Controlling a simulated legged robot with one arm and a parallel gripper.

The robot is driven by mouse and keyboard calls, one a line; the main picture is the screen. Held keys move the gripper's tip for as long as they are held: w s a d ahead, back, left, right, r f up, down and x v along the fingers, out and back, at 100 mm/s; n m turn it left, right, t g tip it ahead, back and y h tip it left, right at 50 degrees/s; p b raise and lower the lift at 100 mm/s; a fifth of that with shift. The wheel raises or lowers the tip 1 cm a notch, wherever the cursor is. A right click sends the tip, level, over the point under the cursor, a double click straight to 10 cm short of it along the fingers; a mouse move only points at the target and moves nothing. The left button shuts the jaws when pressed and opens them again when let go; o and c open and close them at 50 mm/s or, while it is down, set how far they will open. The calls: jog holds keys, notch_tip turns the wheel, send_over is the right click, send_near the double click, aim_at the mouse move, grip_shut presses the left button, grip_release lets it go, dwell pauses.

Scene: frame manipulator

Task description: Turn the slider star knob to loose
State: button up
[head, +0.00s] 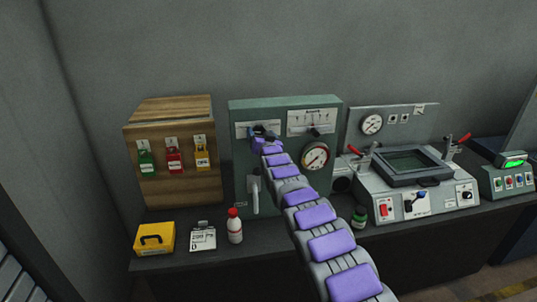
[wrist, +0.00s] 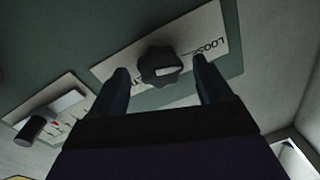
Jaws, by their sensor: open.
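The black star knob (wrist: 161,60) sits on a pale label plate (wrist: 108,68) on the green panel and has a light pointer mark on its face. The word LOOSE is readable on the plate to its right in the wrist view; the lettering at its left is mostly hidden by a finger. My gripper (wrist: 161,72) is open, with one finger on each side of the knob. I cannot tell whether the fingers touch it. In the head view my gripper (head: 263,134) is at the panel's upper left and hides the knob.
A slider scale with a black handle (wrist: 30,130) is beside the knob. The green panel (head: 238,165) also carries a gauge (head: 315,156) and a grey lever (head: 255,190). A wooden box (head: 140,150) with coloured tags stands left. A red-capped bottle (head: 235,228) stands in front.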

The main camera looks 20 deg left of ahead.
jog(key=shift+s+d, duration=0.35)
jog(key=shift+s, duration=0.2)
jog(key=shift+s+d+f, duration=0.15)
jog(key=shift+s+d, duration=0.1)
jog(key=shift+s, duration=0.05)
jog(key=shift+s+d, duration=0.15)
jog(key=shift+s, duration=0.15)
jog(key=v, duration=1.3)
jog(key=shift+s+p, duration=0.3)
jog(key=shift+p, duration=0.05)
jog(key=shift+f, duration=0.15)
jog(key=shift+d, duration=0.1)
